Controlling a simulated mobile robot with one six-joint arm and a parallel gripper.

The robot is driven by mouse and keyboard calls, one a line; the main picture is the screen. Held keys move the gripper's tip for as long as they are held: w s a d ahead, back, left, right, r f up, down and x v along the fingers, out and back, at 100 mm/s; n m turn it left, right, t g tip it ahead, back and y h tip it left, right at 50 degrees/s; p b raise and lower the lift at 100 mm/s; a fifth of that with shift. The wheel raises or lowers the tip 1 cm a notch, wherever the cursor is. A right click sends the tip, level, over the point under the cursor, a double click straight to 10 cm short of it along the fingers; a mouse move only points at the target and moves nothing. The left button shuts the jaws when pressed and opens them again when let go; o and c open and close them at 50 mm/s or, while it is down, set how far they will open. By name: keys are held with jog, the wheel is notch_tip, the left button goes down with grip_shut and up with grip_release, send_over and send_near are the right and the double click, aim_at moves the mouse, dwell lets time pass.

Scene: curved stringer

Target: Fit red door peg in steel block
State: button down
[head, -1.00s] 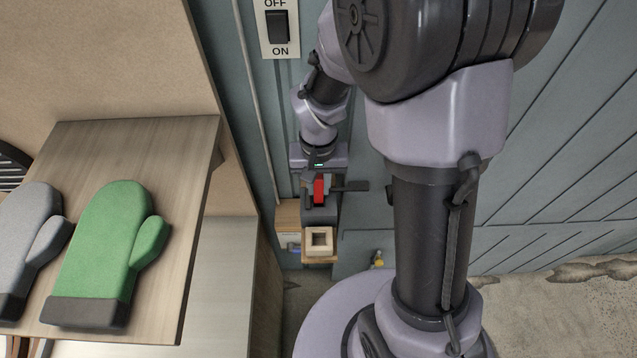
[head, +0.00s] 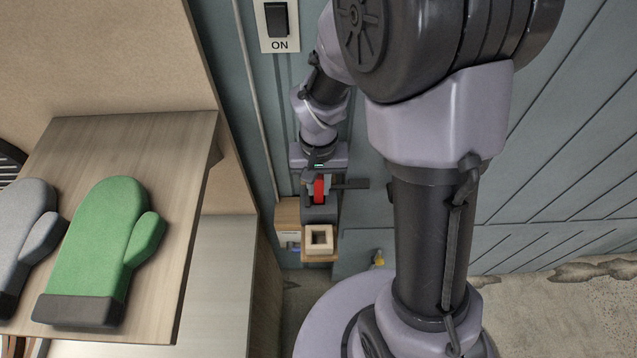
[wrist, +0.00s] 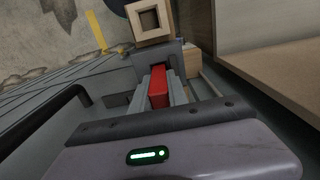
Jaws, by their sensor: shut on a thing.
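My gripper (head: 319,188) is shut on the red door peg (head: 319,190). In the wrist view the red peg (wrist: 158,88) sits between the two grey fingers (wrist: 160,95). The peg's far end is at the grey steel block (head: 320,213), which also shows in the wrist view (wrist: 185,55) just past the fingertips. Whether the peg's tip is inside the block or only against it, I cannot tell.
A light wooden square frame with a hollow (head: 319,238) stands just in front of the block; it also shows in the wrist view (wrist: 150,20). A dark handle bar (head: 350,184) is right of the gripper. A shelf with a green mitt (head: 100,250) is at left.

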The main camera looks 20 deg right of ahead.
jog(key=shift+f+b, duration=0.95)
jog(key=shift+f, duration=0.2)
jog(key=c, duration=1.2)
grip_release()
notch_tip(320, 180, up, 18)
jog(key=p, duration=0.5)
jog(key=shift+f, duration=0.25)
jog(key=shift+f, duration=0.1)
jog(key=s+a+f+t+y+b, duration=0.1)
jog(key=s+a+f+t+b, duration=0.1)
jog(key=s+b, duration=0.4)
jog(key=s+a+f+t+y+b, duration=0.1)
jog(key=s+a+f+t+b, duration=0.1)
jog(key=s+b, duration=0.4)
notch_tip(320, 180, down, 3)
jog(key=t+b, duration=0.1)
jog(key=b, duration=0.3)
jog(key=shift+s+r+m+t, duration=0.15)
jog(key=shift+s+m+t, duration=0.25)
